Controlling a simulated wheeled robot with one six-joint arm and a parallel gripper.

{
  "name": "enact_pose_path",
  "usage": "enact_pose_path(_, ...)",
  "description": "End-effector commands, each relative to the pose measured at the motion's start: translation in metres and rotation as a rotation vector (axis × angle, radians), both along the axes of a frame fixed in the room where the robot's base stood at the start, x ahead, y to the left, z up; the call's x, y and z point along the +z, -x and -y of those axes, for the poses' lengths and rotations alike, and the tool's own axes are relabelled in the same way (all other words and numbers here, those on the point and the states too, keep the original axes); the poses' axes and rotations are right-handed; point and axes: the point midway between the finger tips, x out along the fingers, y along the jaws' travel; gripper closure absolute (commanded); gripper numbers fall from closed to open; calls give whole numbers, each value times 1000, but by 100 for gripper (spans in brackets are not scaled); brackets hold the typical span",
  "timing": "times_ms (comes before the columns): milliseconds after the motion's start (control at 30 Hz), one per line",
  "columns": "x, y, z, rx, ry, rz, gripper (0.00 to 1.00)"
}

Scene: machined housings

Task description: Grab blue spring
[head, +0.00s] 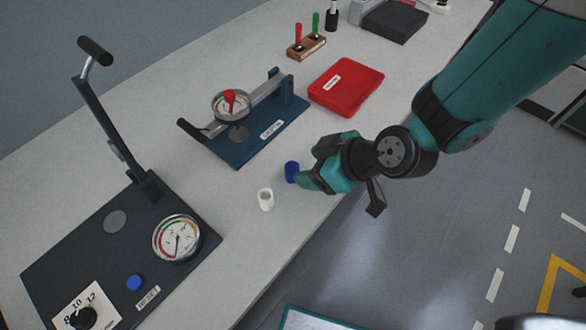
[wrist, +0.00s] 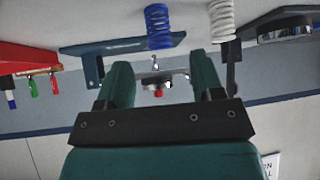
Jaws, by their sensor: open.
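The blue spring (head: 291,171) stands upright on the grey bench in the head view, right beside my gripper (head: 307,176). In the wrist view the scene appears upside down. There the blue spring (wrist: 158,26) shows at the top, sideways between the lines of the two teal fingers. My gripper (wrist: 162,74) is open and nothing shows between its fingers. The spring looks apart from the fingers in the wrist view; in the head view my gripper partly overlaps its right side.
A white spring (head: 266,199) stands close by at the left, and also in the wrist view (wrist: 222,20). A blue gauge fixture (head: 240,151), a red box (head: 346,84) and a dark press plate (head: 60,258) lie on the bench (head: 225,190). The bench edge is near my gripper.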

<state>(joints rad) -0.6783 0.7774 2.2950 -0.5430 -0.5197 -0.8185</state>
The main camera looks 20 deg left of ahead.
Motion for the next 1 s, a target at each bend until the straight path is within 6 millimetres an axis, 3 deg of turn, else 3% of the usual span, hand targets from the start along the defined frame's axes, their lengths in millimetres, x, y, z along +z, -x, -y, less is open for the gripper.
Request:
enact_pose_path(600, -45, -12, -54, 0, 1, -2, 39)
enact_pose_path(900, -50, -13, -58, -1, 0, -1, 39)
enact_pose_path(1000, -50, -13, -58, -1, 0, -1, 62)
